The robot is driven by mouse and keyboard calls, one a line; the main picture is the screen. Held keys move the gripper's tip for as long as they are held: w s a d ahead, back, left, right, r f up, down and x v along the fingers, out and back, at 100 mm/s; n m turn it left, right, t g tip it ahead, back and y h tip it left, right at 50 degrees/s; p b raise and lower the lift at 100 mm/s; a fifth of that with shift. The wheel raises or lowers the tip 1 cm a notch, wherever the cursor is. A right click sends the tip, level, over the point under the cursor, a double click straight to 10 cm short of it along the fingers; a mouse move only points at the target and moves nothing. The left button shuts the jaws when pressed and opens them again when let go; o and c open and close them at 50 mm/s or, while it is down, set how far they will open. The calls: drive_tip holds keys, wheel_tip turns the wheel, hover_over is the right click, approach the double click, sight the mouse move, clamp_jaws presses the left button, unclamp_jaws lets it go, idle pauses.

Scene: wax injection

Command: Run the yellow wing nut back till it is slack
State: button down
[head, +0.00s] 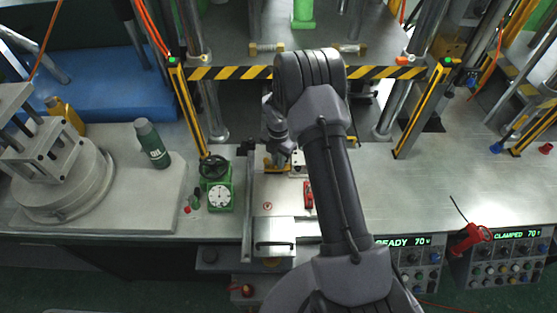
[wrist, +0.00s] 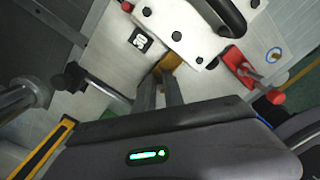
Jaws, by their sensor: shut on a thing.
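The yellow wing nut (wrist: 171,61) shows in the wrist view at the tips of my gripper (wrist: 160,82), beside the edge of a pale metal plate (wrist: 190,25). My gripper's two fingers are close together and shut on it, hiding much of it. In the head view my gripper (head: 278,158) points down at a yellow part (head: 271,168) at the back of the fixture. My arm hides part of the fixture there, and how far the nut is turned cannot be seen.
A red toggle clamp (wrist: 237,64) sits on the plate, close to the right of my gripper. Left of the fixture stand a green gauge unit (head: 219,194) and a green bottle (head: 152,146). A yellow-black striped bar (head: 225,73) crosses behind.

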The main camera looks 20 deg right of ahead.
drive_tip(key=shift+s+f, duration=0.1)
drive_tip(key=c, duration=1.7)
unclamp_jaws()
wheel_tip(320, 180, up, 18)
drive_tip(key=p, duration=0.2)
drive_tip(key=shift+f+p, duration=0.25)
drive_tip(key=shift+p, duration=0.05)
